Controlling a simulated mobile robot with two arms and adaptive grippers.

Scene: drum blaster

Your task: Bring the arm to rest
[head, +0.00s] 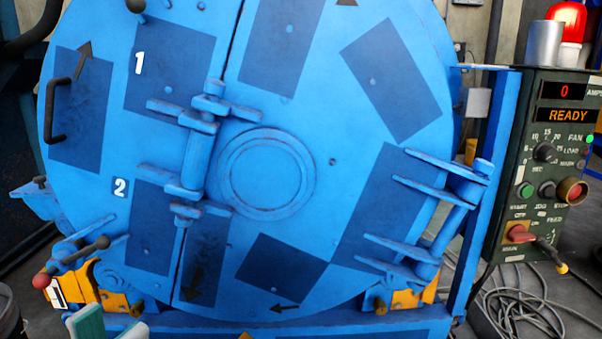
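The tips of my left gripper (106,325) show at the bottom left edge, one teal and pale, the other whitish. They appear in front of the lower left of the blue drum. Most of this gripper is cut off by the frame, and I cannot tell whether it is open or shut. I see nothing between the tips. My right gripper and arm are not in view. The large round blue drum door (265,172) fills the middle, with hinges, darker patches and the numbers 1 and 2. It looks closed.
A red-knobbed lever (72,264) juts out at the drum's lower left. A black handle (57,110) sits on its left side. A control panel (541,170) reading "0" and "READY" stands at the right, with a red beacon (569,20) above. Cables (515,310) lie on the floor below.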

